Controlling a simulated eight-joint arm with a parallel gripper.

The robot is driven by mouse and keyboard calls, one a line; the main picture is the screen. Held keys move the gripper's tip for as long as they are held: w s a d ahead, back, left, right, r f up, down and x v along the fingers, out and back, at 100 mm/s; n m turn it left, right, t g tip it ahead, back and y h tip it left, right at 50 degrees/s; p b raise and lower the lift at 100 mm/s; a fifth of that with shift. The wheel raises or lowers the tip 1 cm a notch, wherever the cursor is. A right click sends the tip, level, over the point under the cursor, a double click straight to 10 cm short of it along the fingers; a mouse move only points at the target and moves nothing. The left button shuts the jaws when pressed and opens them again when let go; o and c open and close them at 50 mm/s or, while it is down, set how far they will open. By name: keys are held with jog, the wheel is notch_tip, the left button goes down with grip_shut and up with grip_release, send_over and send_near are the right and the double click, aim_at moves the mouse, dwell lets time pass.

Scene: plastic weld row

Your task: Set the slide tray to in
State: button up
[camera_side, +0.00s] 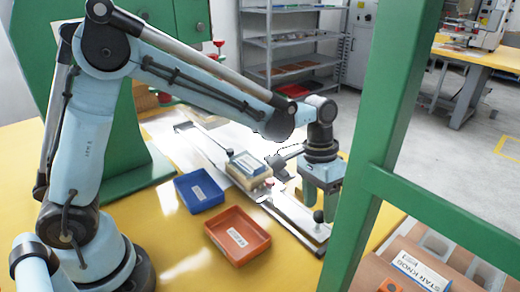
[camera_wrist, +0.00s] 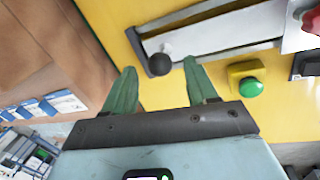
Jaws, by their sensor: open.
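The slide tray (camera_side: 285,207) is a long pale metal piece on a rail that runs from the back left to the front right on the yellow table. In the wrist view its near end (camera_wrist: 215,33) shows with a black ball knob (camera_wrist: 159,64). The knob also shows in the side view (camera_side: 318,216), just below my gripper (camera_side: 320,203). My gripper points down with its fingers apart and nothing held. In the wrist view the knob appears between the two green fingertips (camera_wrist: 157,70). I cannot tell how far below them it is.
A cream and blue block (camera_side: 249,166) sits at the rail's middle. A blue bin (camera_side: 199,190) and an orange bin (camera_side: 238,235) stand left of the rail. A green button (camera_wrist: 251,87) is beside the rail. A green frame post (camera_side: 385,130) stands close right of my gripper.

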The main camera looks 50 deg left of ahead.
jog(key=shift+d+f, duration=0.2)
jog(key=shift+f, duration=0.75)
grip_shut()
